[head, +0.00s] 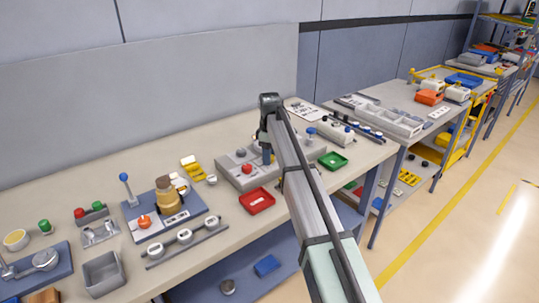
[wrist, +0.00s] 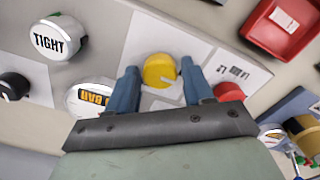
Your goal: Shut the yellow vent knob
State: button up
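The yellow vent knob (wrist: 159,70) is a round yellow cap on a white label plate, seen from above in the wrist view. My gripper (wrist: 159,75) is open, with one blue finger on each side of the knob and a visible gap on both sides. I cannot tell how far the fingertips are above the panel. In the head view my gripper (head: 268,150) is over the grey panel unit (head: 232,178), and my arm hides most of that spot, so the knob cannot be made out clearly there.
A red knob (wrist: 228,92) sits close beside the right finger. A gauge (wrist: 90,98) lies by the left finger. A white cap marked TIGHT (wrist: 60,38) and a black knob (wrist: 14,87) are further left. A red tray (wrist: 283,28) and a green tray (head: 333,160) stand nearby.

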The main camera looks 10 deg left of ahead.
jog(key=c, duration=0.8)
jog(key=shift+o, duration=0.2)
jog(key=shift+m, duration=0.3)
jog(key=m, duration=0.3)
jog(key=shift+m, duration=0.3)
jog(key=m, duration=0.4)
jog(key=shift+m, duration=0.3)
jog(key=m, duration=0.4)
jog(key=shift+m, duration=2.3)
